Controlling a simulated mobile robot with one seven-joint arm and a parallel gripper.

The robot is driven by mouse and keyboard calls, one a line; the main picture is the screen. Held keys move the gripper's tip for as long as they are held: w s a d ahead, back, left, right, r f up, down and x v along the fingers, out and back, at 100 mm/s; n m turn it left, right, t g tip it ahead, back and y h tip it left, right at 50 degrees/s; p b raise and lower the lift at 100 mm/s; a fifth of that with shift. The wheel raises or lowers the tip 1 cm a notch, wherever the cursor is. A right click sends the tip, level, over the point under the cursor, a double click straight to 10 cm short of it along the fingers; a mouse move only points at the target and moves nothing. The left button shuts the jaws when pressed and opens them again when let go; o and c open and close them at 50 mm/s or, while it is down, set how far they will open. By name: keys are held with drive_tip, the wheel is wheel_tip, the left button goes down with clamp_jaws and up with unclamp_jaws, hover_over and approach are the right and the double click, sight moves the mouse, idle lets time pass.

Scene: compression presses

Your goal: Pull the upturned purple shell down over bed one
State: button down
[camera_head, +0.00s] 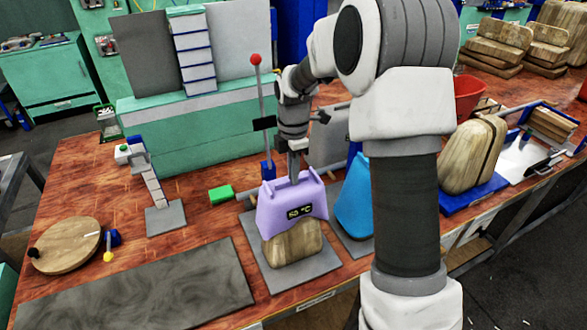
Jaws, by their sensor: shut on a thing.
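The purple shell (272,211), with a small dark display, sits over the upper part of a rounded wooden block (293,246). The block's lower front shows bare below the shell's edge. The block stands on a grey base plate (322,267) at the table's front. My gripper (294,176) comes down from above onto the top of the purple shell, between its raised ends, and is shut on it. The exact spot that the fingers hold is hidden by the shell's upper edge. No label shows which bed is bed one.
A blue shell (350,203) stands close to the right, partly hidden by my arm. Behind rises a lever with a red knob (256,59). A green block (221,194) lies to the left, with a grey slab (140,290) at front left. Further right is another wooden form (468,155).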

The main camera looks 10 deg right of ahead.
wheel_tip(320, 180, down, 11)
drive_tip(key=b, duration=0.7)
drive_tip(key=shift+r, duration=0.15)
drive_tip(key=shift+f+b, duration=0.3)
drive_tip(key=shift+f, duration=0.3)
drive_tip(key=c, duration=0.9)
unclamp_jaws()
wheel_tip(320, 180, up, 17)
drive_tip(key=shift+r, duration=0.2)
